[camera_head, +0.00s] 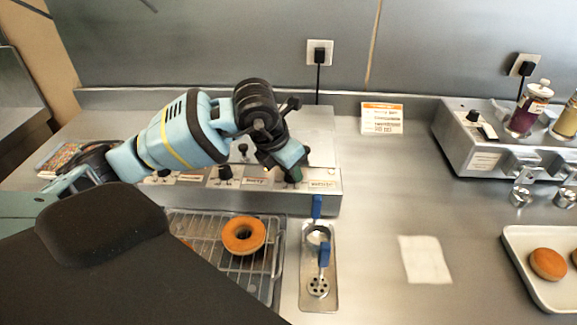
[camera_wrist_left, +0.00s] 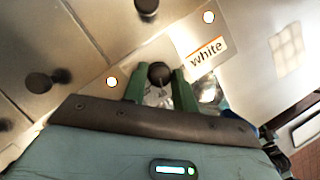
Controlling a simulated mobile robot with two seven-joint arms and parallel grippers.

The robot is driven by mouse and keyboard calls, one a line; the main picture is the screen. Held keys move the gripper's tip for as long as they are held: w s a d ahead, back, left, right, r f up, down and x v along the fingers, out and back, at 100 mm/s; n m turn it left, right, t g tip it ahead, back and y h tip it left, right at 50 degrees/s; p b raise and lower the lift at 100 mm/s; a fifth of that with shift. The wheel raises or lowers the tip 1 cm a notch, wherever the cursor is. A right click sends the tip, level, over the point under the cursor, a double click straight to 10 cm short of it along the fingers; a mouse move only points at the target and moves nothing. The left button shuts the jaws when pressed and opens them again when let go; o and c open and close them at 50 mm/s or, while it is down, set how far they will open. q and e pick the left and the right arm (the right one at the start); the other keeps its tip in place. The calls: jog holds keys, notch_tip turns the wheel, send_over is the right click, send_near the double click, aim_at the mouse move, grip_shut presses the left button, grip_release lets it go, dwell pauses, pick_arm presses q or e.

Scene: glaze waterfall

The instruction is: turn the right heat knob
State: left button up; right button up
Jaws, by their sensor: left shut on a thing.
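My left gripper (camera_head: 292,174) reaches down to the right end of the front panel of a steel glaze machine (camera_head: 262,204). In the left wrist view, the green fingers of this gripper (camera_wrist_left: 160,88) are shut on a black round knob (camera_wrist_left: 160,73), one finger on each side. The knob sits beside a label reading "white" (camera_wrist_left: 206,55); the same label shows in the head view (camera_head: 323,184). The gripper hides this knob in the head view. Another black knob (camera_head: 225,173) stands further left on the panel. My right gripper is not in view.
A donut (camera_head: 243,235) lies on a wire rack (camera_head: 205,226) before the machine. Blue-handled tools (camera_head: 323,257) rest on a narrow tray. A second steel unit (camera_head: 470,135) with bottles stands at the right, near a donut tray (camera_head: 513,238). The middle counter is mostly clear.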

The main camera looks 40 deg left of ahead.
pick_arm(q)
jog(key=o, duration=1)
jog(key=shift+v, duration=3.95)
